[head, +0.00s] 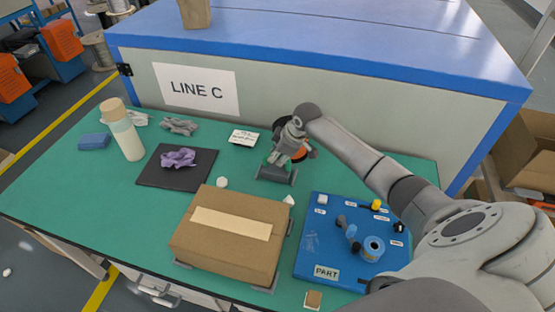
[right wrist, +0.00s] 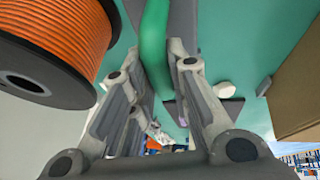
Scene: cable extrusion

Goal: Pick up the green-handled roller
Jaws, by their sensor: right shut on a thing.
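The green handle (right wrist: 154,45) of the roller stands between the fingers of my right gripper (right wrist: 160,75) in the right wrist view. The fingers are shut on it. In the head view my right gripper (head: 290,152) is at the back of the green table, reaching down beside an orange cable spool (head: 300,153). A dark grey roller part (head: 276,175) shows just below the gripper, at or close to the table top. My left gripper is not in view.
The orange spool (right wrist: 55,45) is very close to the gripper on the left in the right wrist view. A cardboard box (head: 232,228) and a blue parts board (head: 335,260) stand in front. The LINE C cabinet (head: 270,90) is behind. A bottle (head: 124,135) stands left.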

